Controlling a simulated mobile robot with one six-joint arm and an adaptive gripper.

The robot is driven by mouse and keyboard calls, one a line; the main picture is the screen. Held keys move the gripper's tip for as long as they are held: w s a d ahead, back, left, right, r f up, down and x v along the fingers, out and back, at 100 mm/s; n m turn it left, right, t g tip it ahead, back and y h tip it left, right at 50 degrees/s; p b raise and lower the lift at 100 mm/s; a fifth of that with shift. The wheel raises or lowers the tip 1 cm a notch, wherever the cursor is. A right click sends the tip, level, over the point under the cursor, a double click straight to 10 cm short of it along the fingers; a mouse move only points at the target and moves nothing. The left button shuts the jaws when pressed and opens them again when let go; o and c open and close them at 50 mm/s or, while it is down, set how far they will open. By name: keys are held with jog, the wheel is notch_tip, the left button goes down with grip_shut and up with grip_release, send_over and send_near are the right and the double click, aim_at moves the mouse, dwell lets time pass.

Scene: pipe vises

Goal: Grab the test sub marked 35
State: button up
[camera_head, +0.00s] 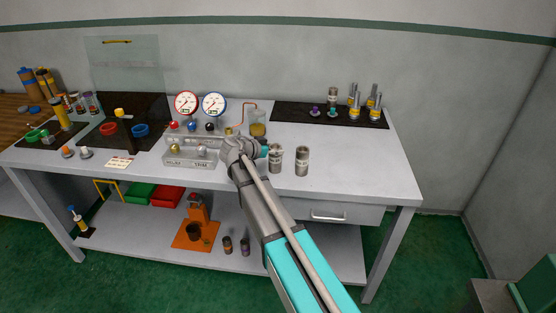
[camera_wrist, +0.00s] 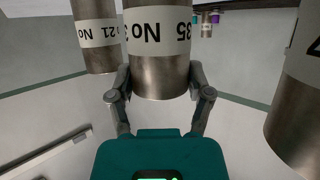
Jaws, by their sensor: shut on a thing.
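The test sub marked 35 (camera_wrist: 159,70) is a steel cylinder with a white label band, and it appears upside down in the wrist view. My gripper (camera_wrist: 160,88) has a finger on each side of it and is shut on it. In the head view my gripper (camera_head: 267,149) is at the bench's front middle, around the sub (camera_head: 275,160). I cannot tell whether the sub is clear of the bench top. A similar sub marked 21 (camera_wrist: 97,38) stands beside it, and in the head view it is on the right (camera_head: 302,162).
Another steel cylinder (camera_wrist: 298,115) is close at the right edge of the wrist view, its label mostly cut off. A black mat (camera_head: 290,112) behind holds a cylinder (camera_head: 333,96) and several yellow-banded fittings. Gauges (camera_head: 214,104) and a beaker (camera_head: 258,130) stand left. The bench's right (camera_head: 370,165) is clear.

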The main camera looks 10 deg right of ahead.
jog(key=shift+r, duration=0.15)
notch_tip(320, 180, up, 3)
jog(key=p, duration=0.3)
jog(key=shift+r+p, duration=0.2)
jog(key=shift+p, duration=0.1)
jog(key=s+a+r+p, duration=0.4)
jog(key=s+r+p, duration=0.5)
jog(key=s, duration=0.4)
jog(key=shift+s+a+r, duration=0.15)
jog(key=shift+a+r, duration=0.05)
dwell(0.3)
